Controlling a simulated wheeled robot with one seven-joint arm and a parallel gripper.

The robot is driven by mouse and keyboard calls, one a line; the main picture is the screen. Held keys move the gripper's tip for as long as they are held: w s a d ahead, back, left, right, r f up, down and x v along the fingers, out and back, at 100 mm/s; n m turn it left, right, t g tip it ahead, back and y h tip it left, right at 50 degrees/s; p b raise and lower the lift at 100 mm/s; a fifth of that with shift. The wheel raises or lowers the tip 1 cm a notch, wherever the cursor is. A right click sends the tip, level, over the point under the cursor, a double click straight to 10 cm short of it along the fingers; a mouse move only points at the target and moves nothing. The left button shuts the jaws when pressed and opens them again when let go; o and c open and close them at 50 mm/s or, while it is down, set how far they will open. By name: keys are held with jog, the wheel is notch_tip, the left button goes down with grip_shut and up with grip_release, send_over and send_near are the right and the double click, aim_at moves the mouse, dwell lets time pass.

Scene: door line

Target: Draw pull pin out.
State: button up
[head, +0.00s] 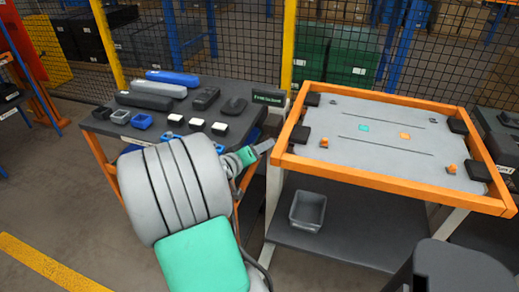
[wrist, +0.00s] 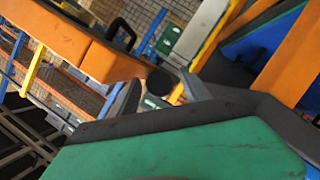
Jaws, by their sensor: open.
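My gripper (head: 264,147) is beside the left side of the orange-framed fixture (head: 390,184), near its front left corner. In the wrist view the two grey fingers stand apart. A dark round knob (wrist: 160,80), which looks like the head of the pull pin, shows between and beyond the fingertips. I cannot tell its distance from them, and no contact is clear. The pin's shaft is not visible. In the head view I cannot make out the knob; my arm and gripper are near that spot. The orange frame also shows in the wrist view (wrist: 75,45).
A grey panel (head: 385,120) lies in the frame with black corner blocks and small orange pieces. A grey bin (head: 307,211) sits on the lower shelf. A dark table (head: 150,105) at left holds bars, blue trays and small parts. Mesh fence stands behind.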

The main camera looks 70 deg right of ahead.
jog(key=v, duration=0.8)
jog(key=shift+f, duration=0.1)
